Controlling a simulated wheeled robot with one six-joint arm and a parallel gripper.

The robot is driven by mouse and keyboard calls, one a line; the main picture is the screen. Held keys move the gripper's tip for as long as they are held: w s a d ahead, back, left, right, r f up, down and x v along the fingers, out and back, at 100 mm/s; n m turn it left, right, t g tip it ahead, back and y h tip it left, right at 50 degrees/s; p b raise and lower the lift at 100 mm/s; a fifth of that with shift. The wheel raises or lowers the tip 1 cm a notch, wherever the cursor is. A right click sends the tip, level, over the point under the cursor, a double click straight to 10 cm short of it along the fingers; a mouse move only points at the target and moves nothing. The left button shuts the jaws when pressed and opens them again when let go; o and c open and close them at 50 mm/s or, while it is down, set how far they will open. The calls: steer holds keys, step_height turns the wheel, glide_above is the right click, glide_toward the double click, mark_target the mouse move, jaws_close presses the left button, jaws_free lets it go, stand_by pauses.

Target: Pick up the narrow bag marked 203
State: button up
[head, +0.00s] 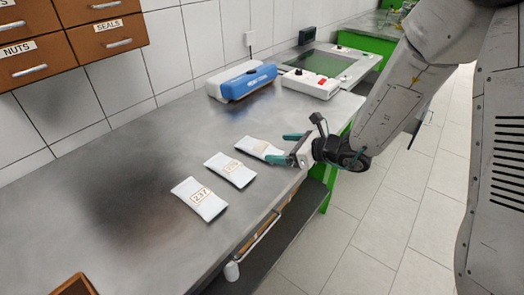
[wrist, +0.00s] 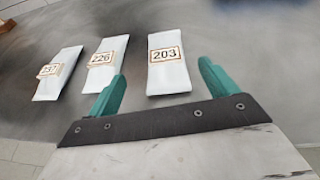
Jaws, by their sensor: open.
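The narrow white bag marked 203 (wrist: 167,72) lies flat on the metal bench, its label readable in the wrist view. In the head view this bag (head: 258,148) is the farthest of three and lies just left of my gripper. My gripper (head: 287,148) has green fingers spread apart, with nothing between them. In the wrist view my gripper (wrist: 160,88) has one finger on each side of the lower end of the 203 bag, with the bag still ahead of the jaws. Whether the fingertips touch the bench cannot be told.
A bag marked 226 (wrist: 104,65) and a bag marked 237 (head: 199,198) lie in a row with the 203 bag.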

mark_target(264, 148)
steer(key=shift+w+f+m, duration=0.3)
steer(key=shift+f+m, duration=0.1)
steer(key=shift+f, duration=0.2)
steer(key=shift+w+a+f, duration=0.15)
steer(key=shift+w+f, duration=0.1)
steer(key=x, duration=0.7)
steer(key=shift+w+r, duration=0.1)
steer(key=c, duration=1.2)
